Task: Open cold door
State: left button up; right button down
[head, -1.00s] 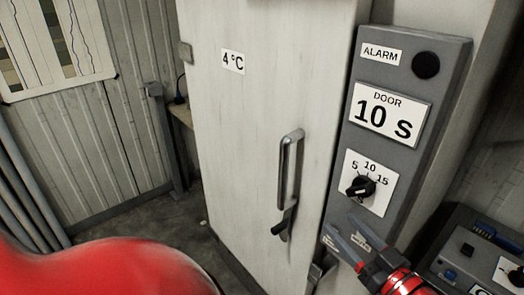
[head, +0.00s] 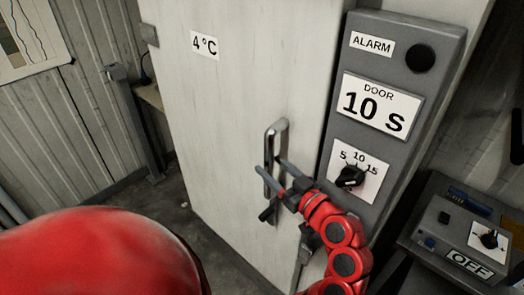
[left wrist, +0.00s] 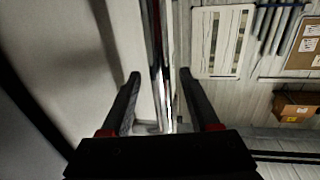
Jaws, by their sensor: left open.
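The cold door (head: 225,110) is a pale tall door marked 4 °C, and it looks shut. Its upright metal handle (head: 271,140) has a dark latch piece at the lower end. My left gripper (head: 269,164) is open at the handle, with its fingertips at about the middle of the bar. In the left wrist view the open fingers (left wrist: 159,76) stand on either side of a narrow upright shiny strip that looks like the handle. I cannot tell whether they touch it. My right gripper is not in view.
A grey control panel (head: 393,55) with an alarm button, a DOOR 10 S label and a dial stands right of the door. A box marked OFF (head: 470,264) is at lower right. Bare floor (head: 165,200) lies left of the door.

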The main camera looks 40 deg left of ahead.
pick_arm(q)
jog(key=p+x, duration=0.1)
jog(key=x, duration=0.4)
jog(key=shift+d, duration=0.1)
grip_shut()
dwell(1.3)
